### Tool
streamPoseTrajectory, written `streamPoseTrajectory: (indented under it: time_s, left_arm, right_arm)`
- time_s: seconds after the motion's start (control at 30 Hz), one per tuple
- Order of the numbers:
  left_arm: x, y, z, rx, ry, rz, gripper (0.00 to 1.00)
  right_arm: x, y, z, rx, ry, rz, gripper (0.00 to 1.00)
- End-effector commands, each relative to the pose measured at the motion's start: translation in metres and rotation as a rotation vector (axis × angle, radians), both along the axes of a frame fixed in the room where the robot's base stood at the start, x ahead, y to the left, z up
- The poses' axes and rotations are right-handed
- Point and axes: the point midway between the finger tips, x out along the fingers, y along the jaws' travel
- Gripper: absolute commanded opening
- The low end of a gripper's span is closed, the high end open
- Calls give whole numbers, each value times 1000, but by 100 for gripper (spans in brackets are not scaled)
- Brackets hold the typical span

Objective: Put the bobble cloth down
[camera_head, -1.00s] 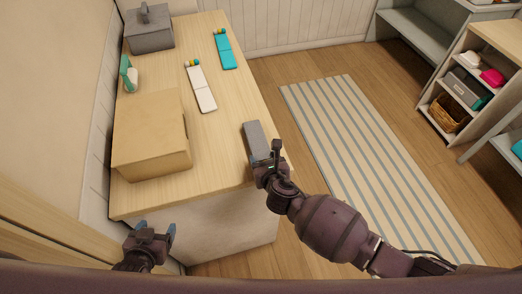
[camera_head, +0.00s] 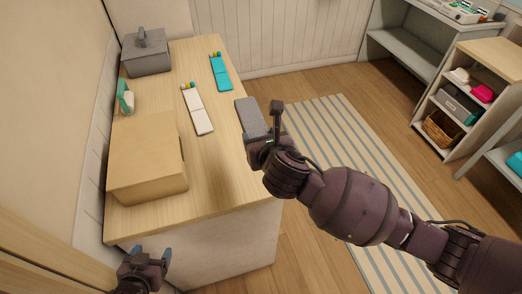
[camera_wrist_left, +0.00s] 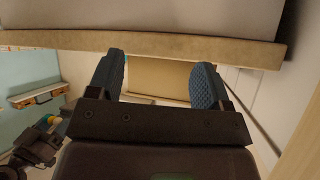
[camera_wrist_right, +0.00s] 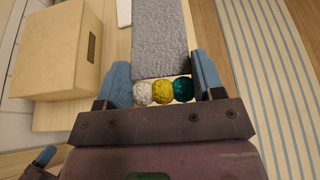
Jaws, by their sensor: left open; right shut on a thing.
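The bobble cloth (camera_head: 251,117) is a grey folded strip; in the right wrist view it (camera_wrist_right: 160,38) has white, yellow and green bobbles at its near end. My right gripper (camera_head: 266,140) is shut on that end, with the bobbles between its fingers (camera_wrist_right: 164,88). The cloth extends away from the gripper at the right edge of the wooden tabletop (camera_head: 215,185). I cannot tell whether it touches the top. My left gripper (camera_head: 152,257) is open and empty, low by the table's near left corner; its fingers also show in the left wrist view (camera_wrist_left: 160,80).
A white cloth (camera_head: 197,110) and a teal cloth (camera_head: 221,72), both with bobbles, lie on the table. A tan box (camera_head: 145,160), a grey lidded box (camera_head: 148,58) and a green-white item (camera_head: 125,97) stand at the left. The table's near right is clear.

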Motion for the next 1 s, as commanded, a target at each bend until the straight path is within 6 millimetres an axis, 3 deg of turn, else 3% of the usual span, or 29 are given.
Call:
streamPoseTrajectory:
  time_s: [0.33,0.43,0.67,0.9,1.0]
  left_arm:
    - [0,0,0,0,0,0,72]
    - [0,0,0,0,1,0,72]
    - [2,0,-3,1,-7,-1,72]
    - [8,-1,-7,-1,-26,-4,72]
    - [9,-1,-10,0,-27,-4,72]
  right_arm:
    - [-1,0,14,-1,-1,-11,30]
    - [-2,-2,27,1,-3,-23,30]
    - [-3,-69,38,-3,0,-128,30]
    - [-18,-159,27,-7,1,-244,30]
    - [-26,-186,19,-5,3,-276,30]
